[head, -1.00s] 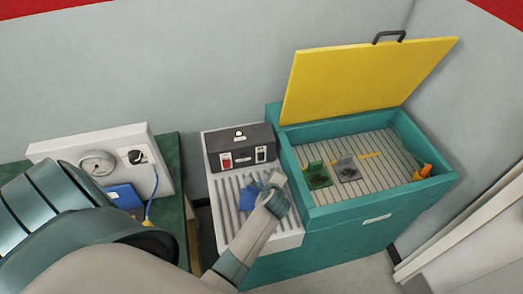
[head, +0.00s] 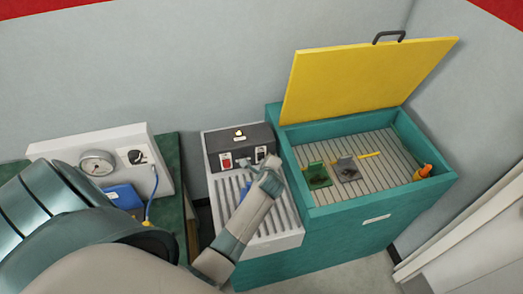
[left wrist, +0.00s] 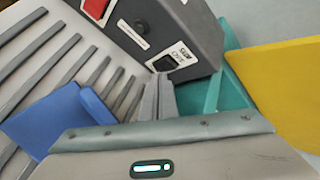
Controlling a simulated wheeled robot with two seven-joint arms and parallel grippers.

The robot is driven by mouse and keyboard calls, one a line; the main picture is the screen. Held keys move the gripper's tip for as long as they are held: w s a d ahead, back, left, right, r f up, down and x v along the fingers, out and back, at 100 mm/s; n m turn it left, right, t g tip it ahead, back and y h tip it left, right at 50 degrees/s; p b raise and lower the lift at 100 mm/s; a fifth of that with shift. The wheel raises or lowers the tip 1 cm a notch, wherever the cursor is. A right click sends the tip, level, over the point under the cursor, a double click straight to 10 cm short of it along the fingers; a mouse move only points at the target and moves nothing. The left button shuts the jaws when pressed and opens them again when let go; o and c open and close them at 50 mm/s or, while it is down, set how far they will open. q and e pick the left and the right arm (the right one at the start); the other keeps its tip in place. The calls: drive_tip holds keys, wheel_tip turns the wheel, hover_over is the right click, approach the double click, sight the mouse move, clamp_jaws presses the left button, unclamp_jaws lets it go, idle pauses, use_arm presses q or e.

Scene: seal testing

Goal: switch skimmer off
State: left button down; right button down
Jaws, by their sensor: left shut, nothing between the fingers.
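A dark control box (head: 240,145) stands at the back of the ribbed white board. Its front has a red switch (head: 225,160) on the left and a black switch (head: 260,153) on the right. In the left wrist view the black switch (left wrist: 165,62) sits beside a small white label, too small to read surely. My left gripper (head: 256,165) is shut and empty, with its fingertips close in front of and below the black switch. In the left wrist view the shut fingers (left wrist: 160,95) point towards it; I cannot tell whether they touch. My right gripper is out of view.
A blue piece (left wrist: 48,120) shows low over the ribbed board (head: 225,205), partly hidden. The teal tank (head: 350,225) with its raised yellow lid (head: 365,75) stands close on the right. A gauge panel (head: 70,155) is at the left.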

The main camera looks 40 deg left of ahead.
use_arm(q)
drive_tip(key=shift+w+a, duration=0.45)
drive_tip(key=shift+a, duration=0.15)
idle(2.6)
drive_tip(key=shift+d, duration=0.1)
drive_tip(key=shift+s+d, duration=0.5)
drive_tip(key=shift+d, duration=0.05)
idle(0.4)
drive_tip(key=shift+s+d+f, duration=0.15)
drive_tip(key=shift+s+d, duration=0.65)
drive_tip(key=shift+d, duration=0.15)
drive_tip(key=shift+s+d+f, duration=0.15)
drive_tip(key=shift+s+d, duration=0.65)
drive_tip(key=shift+d, duration=0.1)
drive_tip(key=shift+d, duration=0.1)
